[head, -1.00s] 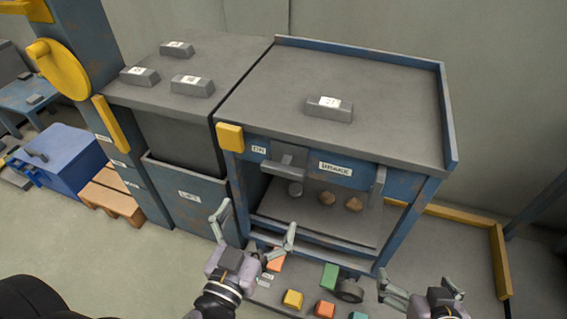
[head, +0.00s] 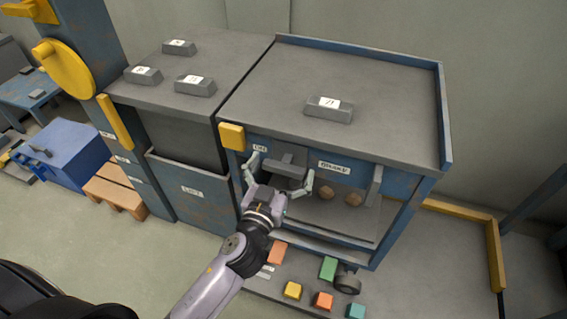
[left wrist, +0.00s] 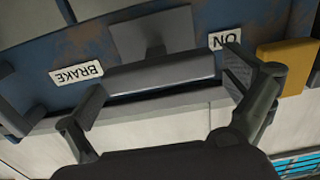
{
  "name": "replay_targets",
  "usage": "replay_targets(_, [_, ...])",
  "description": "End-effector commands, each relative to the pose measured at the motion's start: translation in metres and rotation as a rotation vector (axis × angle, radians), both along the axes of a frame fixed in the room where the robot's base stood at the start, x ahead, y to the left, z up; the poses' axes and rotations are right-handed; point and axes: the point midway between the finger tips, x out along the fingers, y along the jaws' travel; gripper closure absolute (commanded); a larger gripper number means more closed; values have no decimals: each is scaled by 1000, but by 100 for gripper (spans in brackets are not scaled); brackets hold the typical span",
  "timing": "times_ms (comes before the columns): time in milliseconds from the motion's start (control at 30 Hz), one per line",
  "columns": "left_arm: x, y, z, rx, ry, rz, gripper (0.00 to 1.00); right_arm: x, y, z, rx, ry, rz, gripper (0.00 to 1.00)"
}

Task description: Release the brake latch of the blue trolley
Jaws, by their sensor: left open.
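The blue trolley (head: 395,95) has a grey top and a blue front rail with ON and BRAKE labels. The brake latch, a grey bar on a plate (head: 287,163), sits on this rail beside the ON label. In the left wrist view the latch bar (left wrist: 160,74) lies level across the picture. My left gripper (head: 280,174) is open at the latch, one finger near each end of the bar. In the left wrist view its fingers (left wrist: 163,97) also flank the bar; contact is not clear. My right gripper is out of view.
A yellow block (head: 231,137) sits at the trolley's front left corner. Brown lumps (head: 340,196) lie on the shelf under the rail. Coloured blocks (head: 292,290) lie on the low deck in front.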

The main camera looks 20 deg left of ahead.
Motion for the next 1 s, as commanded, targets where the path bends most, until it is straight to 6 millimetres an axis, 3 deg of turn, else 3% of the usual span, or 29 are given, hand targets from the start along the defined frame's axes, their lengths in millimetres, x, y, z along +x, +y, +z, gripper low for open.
replay_targets(367, [5, 0, 0, 0, 0, 0, 0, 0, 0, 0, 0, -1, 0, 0])
replay_targets(1000, [5, 0, 0, 1, 0, 0, 43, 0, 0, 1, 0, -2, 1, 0])
